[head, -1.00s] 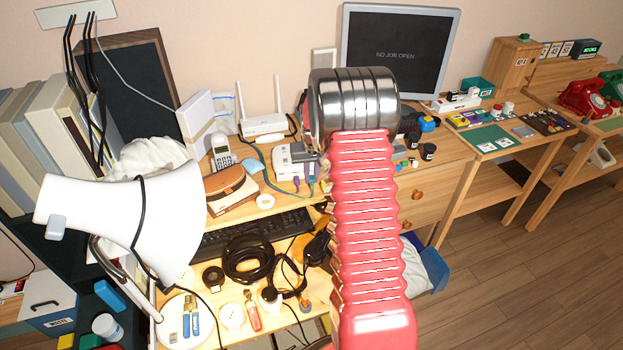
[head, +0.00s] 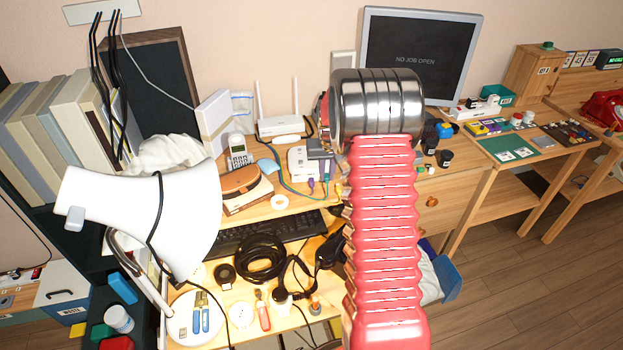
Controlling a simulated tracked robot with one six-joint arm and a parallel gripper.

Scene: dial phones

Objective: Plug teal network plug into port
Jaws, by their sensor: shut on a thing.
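My gripper (head: 322,150) shows only as a dark grey piece at the left of my arm's metal wrist; the rest is hidden behind the arm. It is shut, at the right side of a small white box (head: 299,160) on the desk. A teal cable (head: 289,187) loops over the desk towards the area below the gripper. A small teal piece (head: 322,188), apparently the teal network plug or its cable end, shows there beside a purple plug (head: 311,187). The grip itself and the port are too small or hidden to make out.
A white router (head: 281,127) stands behind the box. A cordless phone (head: 238,152), a brown case (head: 241,185) and a keyboard (head: 268,232) lie to the left and front. A white lamp (head: 140,225) fills the left foreground. A monitor (head: 418,55) stands behind my arm.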

